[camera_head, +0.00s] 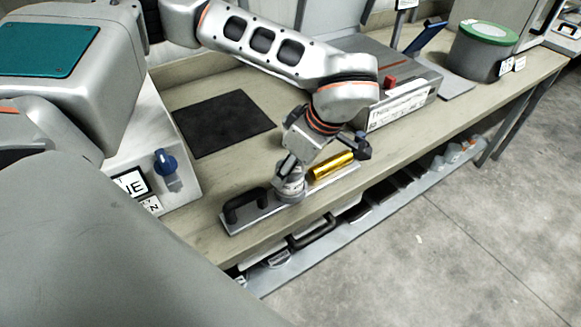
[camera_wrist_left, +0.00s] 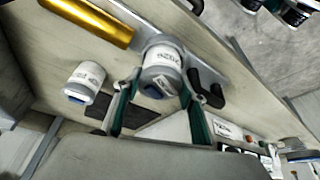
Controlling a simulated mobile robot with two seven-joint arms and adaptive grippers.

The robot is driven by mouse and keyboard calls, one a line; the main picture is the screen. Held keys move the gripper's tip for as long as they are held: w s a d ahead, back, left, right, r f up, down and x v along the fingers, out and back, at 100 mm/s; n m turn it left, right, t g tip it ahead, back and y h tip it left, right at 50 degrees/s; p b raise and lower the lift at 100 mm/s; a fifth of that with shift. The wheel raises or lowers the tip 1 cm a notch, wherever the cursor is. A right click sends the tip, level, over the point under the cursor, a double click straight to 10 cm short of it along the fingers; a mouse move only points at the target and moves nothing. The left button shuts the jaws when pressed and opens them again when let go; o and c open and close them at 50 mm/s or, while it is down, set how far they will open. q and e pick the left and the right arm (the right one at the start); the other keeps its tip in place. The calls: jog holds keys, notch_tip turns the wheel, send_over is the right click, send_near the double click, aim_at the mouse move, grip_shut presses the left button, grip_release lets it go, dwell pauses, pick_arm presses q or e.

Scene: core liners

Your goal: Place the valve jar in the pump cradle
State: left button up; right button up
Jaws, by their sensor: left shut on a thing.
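The metal tray (camera_head: 228,224), with a black handle (camera_head: 246,204) at one end and a gold cylinder (camera_head: 331,166) along it, lies at the bench's front edge; I take it for the pump cradle. My left gripper (camera_head: 290,178) is over its middle, shut on a white-labelled grey jar (camera_head: 291,190). In the left wrist view, the jar (camera_wrist_left: 161,70) is between the green-edged fingers (camera_wrist_left: 158,100), beside the black handle (camera_wrist_left: 206,82). I cannot tell whether it touches the tray. A second, similar jar (camera_wrist_left: 85,82) stands apart on the bench. The labels are too blurred to read surely.
A black mat (camera_head: 224,122) lies on the bench behind the tray. A machine with a blue knob (camera_head: 166,160) stands at left, a grey box with a red part (camera_head: 400,100) at right. A green-topped drum (camera_head: 482,50) is farther right. A lower shelf (camera_head: 340,230) holds several items.

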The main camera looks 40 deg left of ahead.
pick_arm(q)
jog(key=o, duration=1.2)
jog(key=shift+f, duration=0.1)
jog(key=v, duration=1.2)
jog(key=shift+p, duration=0.45)
jog(key=shift+d, duration=0.1)
